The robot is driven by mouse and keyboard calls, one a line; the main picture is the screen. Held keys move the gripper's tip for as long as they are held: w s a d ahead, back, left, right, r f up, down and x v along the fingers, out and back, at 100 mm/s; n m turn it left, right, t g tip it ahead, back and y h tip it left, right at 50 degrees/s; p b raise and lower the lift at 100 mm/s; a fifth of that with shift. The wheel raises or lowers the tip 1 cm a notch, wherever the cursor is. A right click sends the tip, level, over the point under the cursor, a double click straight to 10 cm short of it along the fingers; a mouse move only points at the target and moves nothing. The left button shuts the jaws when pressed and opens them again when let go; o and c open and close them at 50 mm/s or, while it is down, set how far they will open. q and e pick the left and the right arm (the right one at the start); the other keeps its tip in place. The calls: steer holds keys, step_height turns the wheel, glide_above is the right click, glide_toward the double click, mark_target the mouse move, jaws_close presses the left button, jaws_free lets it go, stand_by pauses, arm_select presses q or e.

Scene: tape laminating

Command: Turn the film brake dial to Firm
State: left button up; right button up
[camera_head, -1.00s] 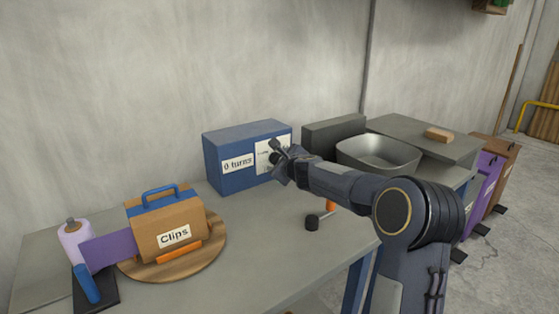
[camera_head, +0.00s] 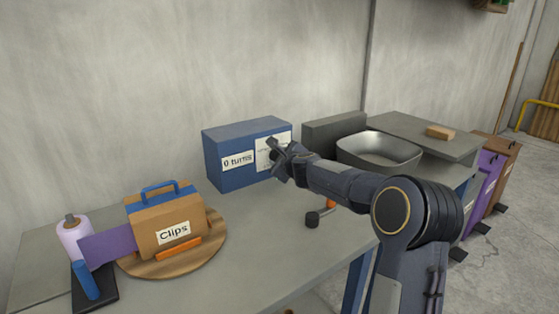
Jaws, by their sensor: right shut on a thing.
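A blue box (camera_head: 225,148) stands at the back of the table, with a "0 turns" label (camera_head: 238,161) on its front. A white panel (camera_head: 263,150) with small, unreadable print sits at the front's right end. My right gripper (camera_head: 274,150) is at this panel, shut on what appears to be the dial, which is mostly hidden behind the fingers. The dial's setting cannot be read. My left gripper is not in view.
A "Clips" box (camera_head: 155,221) with a blue handle sits on a round wooden board (camera_head: 215,247). A film roll (camera_head: 73,242) with purple film stands at left.

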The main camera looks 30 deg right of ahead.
steer(key=n+b, duration=0.1)
steer(key=b, duration=0.2)
steer(key=f+n+t+h+b, duration=0.1)
steer(key=n+b, duration=0.1)
steer(key=b, duration=0.1)
steer(key=n+h+b, duration=0.1)
steer(key=n+b, duration=0.1)
steer(key=b, duration=0.1)
steer(key=shift+a+f+t, duration=0.15)
steer(key=shift+a+t, duration=0.05)
steer(key=shift+t, duration=0.1)
steer(key=shift+n+t+h+b, duration=0.4)
steer(key=shift+n+t+b, duration=0.1)
steer(key=shift+n+b, duration=0.95)
steer(key=o, duration=1)
steer(key=shift+r, duration=0.2)
steer(key=v, duration=0.8)
steer(key=shift+w, duration=0.1)
